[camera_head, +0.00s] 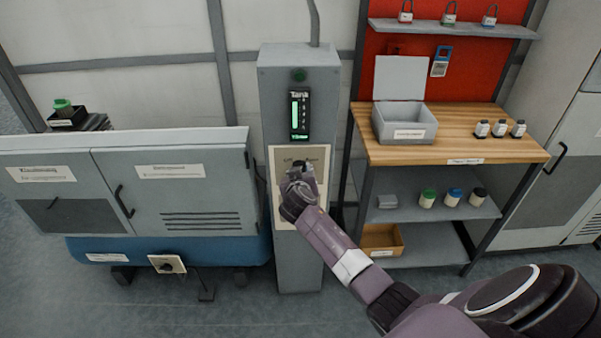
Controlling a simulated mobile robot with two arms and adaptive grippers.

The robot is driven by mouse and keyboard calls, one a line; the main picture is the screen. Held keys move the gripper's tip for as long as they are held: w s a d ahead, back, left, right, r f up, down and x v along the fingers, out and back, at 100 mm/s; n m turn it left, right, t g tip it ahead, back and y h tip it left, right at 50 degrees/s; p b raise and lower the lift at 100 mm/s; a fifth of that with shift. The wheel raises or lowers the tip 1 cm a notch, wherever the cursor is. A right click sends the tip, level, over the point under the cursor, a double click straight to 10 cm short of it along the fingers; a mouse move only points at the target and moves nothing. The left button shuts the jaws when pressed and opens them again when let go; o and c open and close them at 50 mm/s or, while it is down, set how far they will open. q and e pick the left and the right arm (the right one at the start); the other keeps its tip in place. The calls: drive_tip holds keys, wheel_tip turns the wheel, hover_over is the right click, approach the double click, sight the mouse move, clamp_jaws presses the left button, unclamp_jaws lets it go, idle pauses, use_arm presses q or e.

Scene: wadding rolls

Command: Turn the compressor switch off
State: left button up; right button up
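A grey column (264,110) stands in the middle. It carries a beige switch panel (318,160) with a line of small print across its top that is too blurred to read surely. My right gripper (299,168) is in front of this panel, its fingertips over the panel's upper middle. The gripper covers the middle of the panel, so the switch and its position are hidden. I cannot tell whether the fingers touch it or whether they are open or shut. Above the panel is a lit green gauge (300,115) labelled "Tank" and a dark green round lamp (299,75). My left gripper is out of view.
A grey cabinet unit (70,190) over a blue tank (215,253) stands left of the column. A beige plate with a dark knob (166,264) is low on it. A workbench (470,145) with a grey box (405,125) and jars stands at the right.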

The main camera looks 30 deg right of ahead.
drive_tip(key=shift+w+a+f+n+g+h+b, duration=0.1)
drive_tip(key=shift+n+g+h+b, duration=0.15)
drive_tip(key=shift+n+h+b, duration=1)
drive_tip(key=shift+w+a+f+n+g+h+b, duration=0.1)
drive_tip(key=shift+n+g+h+b, duration=0.4)
drive_tip(key=shift+n+b, duration=1.15)
drive_tip(key=shift+a+n+g+h+b, duration=0.1)
drive_tip(key=shift+n+h+b, duration=1.1)
drive_tip(key=shift+n, duration=0.5)
drive_tip(key=o, duration=1.2)
drive_tip(key=shift+c, duration=0.2)
drive_tip(key=v, duration=1.2)
